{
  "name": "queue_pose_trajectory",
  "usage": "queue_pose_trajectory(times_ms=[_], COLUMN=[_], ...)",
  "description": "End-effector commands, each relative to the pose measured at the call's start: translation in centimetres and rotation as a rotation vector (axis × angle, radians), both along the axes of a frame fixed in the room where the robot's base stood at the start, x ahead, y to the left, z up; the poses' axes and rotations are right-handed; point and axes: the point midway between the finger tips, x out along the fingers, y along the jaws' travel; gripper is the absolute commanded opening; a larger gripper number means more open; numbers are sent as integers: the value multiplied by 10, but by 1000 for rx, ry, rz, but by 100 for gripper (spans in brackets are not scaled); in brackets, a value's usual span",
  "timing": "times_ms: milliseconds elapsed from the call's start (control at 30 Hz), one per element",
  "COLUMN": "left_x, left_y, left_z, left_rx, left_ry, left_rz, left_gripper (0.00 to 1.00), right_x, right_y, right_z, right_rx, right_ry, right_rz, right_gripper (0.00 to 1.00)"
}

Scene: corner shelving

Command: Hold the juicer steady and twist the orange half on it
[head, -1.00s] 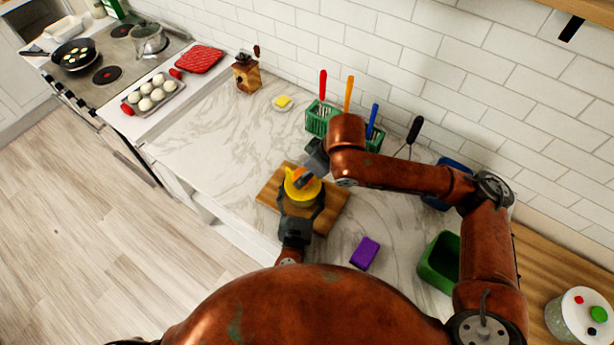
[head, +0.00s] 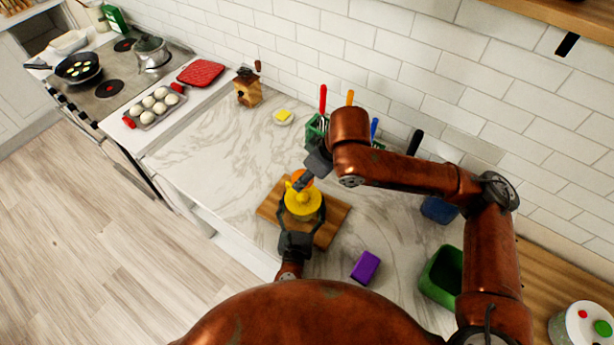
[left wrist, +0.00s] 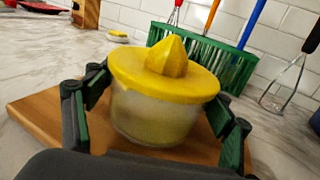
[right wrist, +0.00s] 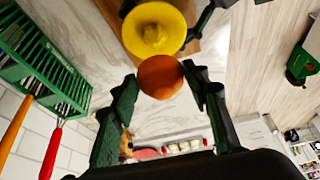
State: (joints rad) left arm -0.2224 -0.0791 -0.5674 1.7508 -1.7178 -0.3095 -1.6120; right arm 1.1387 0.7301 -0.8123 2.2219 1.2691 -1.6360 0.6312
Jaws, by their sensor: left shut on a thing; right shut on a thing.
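The juicer (head: 303,203) has a yellow top with a ribbed cone and a clear bowl. It stands upright on a wooden board (head: 333,216). My left gripper (head: 302,222) is shut around the bowl; its fingers flank the juicer in the left wrist view (left wrist: 158,115). My right gripper (head: 303,182) is shut on the orange half (right wrist: 160,76), off the cone and on its wall side. A sliver of the orange half shows in the head view (head: 299,175). The cone is bare in the left wrist view.
A green rack (left wrist: 205,57) with utensils stands by the wall behind the juicer. A purple sponge (head: 365,266) and a green bin (head: 440,278) are to the right. The counter left of the board is clear.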

Motion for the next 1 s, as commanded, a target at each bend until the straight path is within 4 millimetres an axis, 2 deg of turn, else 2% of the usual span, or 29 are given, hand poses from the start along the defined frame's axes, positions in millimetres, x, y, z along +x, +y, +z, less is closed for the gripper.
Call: queue_pose_trajectory(times_ms=[33,67,333,633,733,867,1000], left_x=[0,0,0,-1,-7,-26,-56], left_y=[0,0,0,0,1,5,9], left_z=[0,0,0,0,-1,-1,-2], left_rx=[0,0,0,0,2,1,3], left_ry=[-1,-1,0,0,1,3,2], left_rz=[0,0,0,0,0,-1,-2], left_gripper=[48,77,95,96,96,96,96], right_x=[0,0,0,0,0,0,0], right_y=[0,0,0,0,0,0,0], right_z=[0,0,0,0,0,0,0], right_rx=[1,1,1,1,1,1,1], right_ry=[-1,-1,-1,-1,-1,-1,-1], right_rz=[0,0,0,0,0,0,0], right_gripper=[20,20,20,20,20,20,20])
